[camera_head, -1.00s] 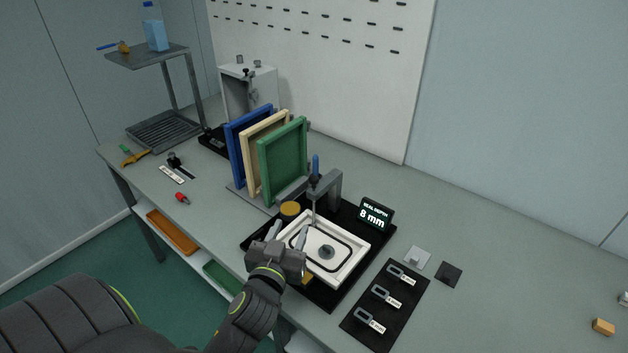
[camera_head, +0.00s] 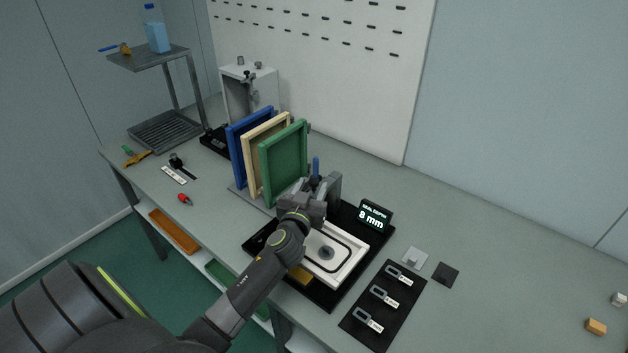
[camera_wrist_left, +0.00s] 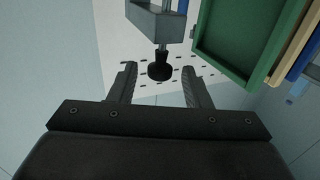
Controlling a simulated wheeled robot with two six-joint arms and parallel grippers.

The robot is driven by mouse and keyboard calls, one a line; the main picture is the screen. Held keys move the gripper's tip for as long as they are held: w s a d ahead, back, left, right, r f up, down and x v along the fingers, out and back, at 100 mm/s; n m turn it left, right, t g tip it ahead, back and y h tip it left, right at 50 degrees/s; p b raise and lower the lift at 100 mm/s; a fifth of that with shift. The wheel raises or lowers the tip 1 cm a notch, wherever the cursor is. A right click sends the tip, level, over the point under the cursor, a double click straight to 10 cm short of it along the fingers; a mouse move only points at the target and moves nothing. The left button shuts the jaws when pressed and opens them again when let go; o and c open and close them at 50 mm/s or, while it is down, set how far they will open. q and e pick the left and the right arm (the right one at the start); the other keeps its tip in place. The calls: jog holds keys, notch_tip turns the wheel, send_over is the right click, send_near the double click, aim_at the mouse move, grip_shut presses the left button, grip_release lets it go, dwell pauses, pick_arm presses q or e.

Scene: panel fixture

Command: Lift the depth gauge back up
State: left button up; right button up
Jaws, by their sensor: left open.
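The depth gauge (camera_head: 316,165) stands over the black fixture; its blue handle shows above my left gripper, beside a grey bracket (camera_head: 333,186). My left gripper (camera_head: 316,187) is open in front of it and hides the gauge's lower part. In the left wrist view the gauge's rod and black round end (camera_wrist_left: 160,71) appear between the spread fingers of my left gripper (camera_wrist_left: 162,78), with no visible grip. The white panel frame (camera_head: 343,268) lies on the fixture below. The display (camera_head: 374,215) reads "8 mm". My right gripper is not in view.
Blue, cream and green framed panels (camera_head: 284,162) stand upright just left of the gauge. A black mat (camera_head: 385,309) with several tagged pieces lies to the right. The table's right side is mostly clear.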

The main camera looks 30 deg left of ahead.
pick_arm(q)
jog(key=shift+x, duration=1.25)
grip_shut()
